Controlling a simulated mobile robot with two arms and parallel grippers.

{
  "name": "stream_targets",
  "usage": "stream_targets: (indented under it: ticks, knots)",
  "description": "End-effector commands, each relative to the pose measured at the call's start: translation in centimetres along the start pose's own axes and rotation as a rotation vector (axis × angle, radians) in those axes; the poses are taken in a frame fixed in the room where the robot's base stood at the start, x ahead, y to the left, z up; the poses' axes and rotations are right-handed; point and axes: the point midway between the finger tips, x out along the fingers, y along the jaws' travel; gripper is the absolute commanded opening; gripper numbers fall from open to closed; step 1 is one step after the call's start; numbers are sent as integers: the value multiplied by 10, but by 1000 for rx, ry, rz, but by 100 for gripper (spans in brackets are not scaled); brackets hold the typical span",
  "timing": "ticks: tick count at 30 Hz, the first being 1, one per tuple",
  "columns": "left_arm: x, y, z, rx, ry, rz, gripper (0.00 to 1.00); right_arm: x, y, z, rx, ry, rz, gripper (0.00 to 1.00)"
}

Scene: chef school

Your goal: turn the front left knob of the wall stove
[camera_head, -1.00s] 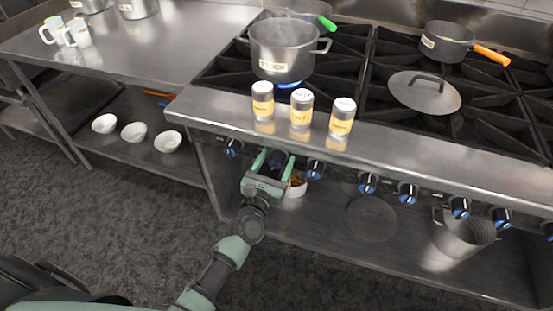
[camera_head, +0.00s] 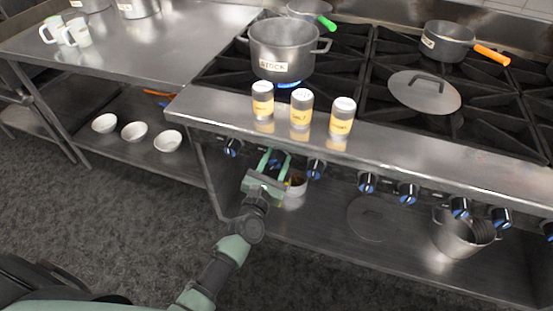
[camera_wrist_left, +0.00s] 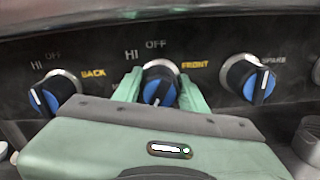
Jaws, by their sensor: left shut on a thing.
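The knob marked FRONT (camera_wrist_left: 159,89) is black and blue with a white pointer line, on the stove's front panel. It sits between the two green fingers of my left gripper (camera_wrist_left: 160,88) in the left wrist view. The fingers are shut on it, and its pointer is tilted a little from upright. In the head view, my left gripper (camera_head: 275,157) reaches up to the panel under the stove's front ledge (camera_head: 205,112). There the knob is mostly hidden by the fingers. My right gripper is not in view.
The knob marked BACK (camera_wrist_left: 52,92) is to the left and another knob (camera_wrist_left: 250,80) to the right. Three shakers (camera_head: 300,110) stand on the ledge above. A stock pot (camera_head: 282,52) stands over a lit blue flame. A white bowl (camera_head: 297,187) is on the shelf behind my gripper.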

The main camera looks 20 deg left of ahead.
Motion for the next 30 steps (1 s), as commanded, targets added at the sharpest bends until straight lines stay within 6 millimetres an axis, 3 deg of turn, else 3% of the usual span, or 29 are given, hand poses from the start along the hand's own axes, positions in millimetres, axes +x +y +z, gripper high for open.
stream_targets:
  ticks: [30]
  knots:
    - [0, -4, -2, 955, 2, -2, 1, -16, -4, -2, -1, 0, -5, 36]
